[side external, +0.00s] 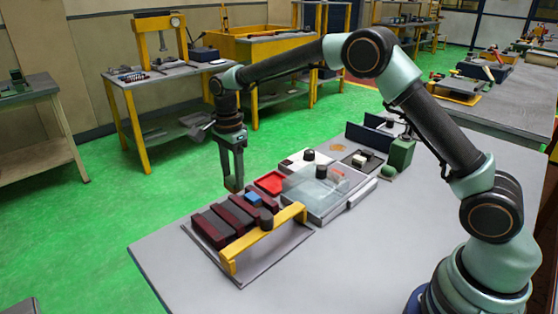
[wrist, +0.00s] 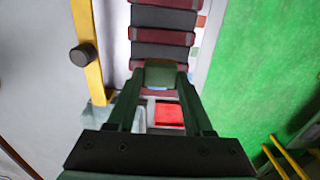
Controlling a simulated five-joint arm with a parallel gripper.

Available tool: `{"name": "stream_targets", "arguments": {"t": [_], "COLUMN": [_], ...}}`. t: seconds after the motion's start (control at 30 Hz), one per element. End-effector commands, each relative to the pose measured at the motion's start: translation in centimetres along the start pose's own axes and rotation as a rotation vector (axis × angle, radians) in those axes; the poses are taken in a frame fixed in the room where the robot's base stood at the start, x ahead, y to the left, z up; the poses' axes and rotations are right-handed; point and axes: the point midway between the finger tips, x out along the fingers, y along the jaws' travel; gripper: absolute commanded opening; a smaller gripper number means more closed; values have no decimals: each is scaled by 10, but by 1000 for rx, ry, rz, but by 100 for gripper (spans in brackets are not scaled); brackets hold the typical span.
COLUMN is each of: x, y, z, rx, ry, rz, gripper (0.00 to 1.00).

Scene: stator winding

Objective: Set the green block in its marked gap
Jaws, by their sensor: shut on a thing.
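My gripper (side external: 234,186) hangs pointing down just above the far end of the stator piece (side external: 226,224), which has alternating dark red and grey strips. In the wrist view its fingers (wrist: 160,76) are shut on a green block (wrist: 159,73), whose near face looks olive and tan. The block is small and partly hidden by the fingers in the side view. The stator strips (wrist: 164,36) lie beyond and below the block in the wrist view. A blue block (side external: 253,198) sits on the stator near its right end. I cannot make out which gap is marked.
A yellow bar (side external: 262,240) with a dark knob (side external: 266,222) runs along the stator's front side. A green device (side external: 400,154) stands farther back. The table's front left (side external: 185,285) is clear.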

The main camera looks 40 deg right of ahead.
Motion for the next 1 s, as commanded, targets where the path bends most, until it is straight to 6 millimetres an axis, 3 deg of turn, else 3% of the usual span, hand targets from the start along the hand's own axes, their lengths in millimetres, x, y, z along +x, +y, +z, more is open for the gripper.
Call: {"name": "stream_targets", "arguments": {"t": [0.6,1.0], "x": [38,40], "y": [0,0], "z": [2,2], "rx": [-1,-1], "ry": [0,0], "rz": [0,-1], "gripper": [0,0]}}
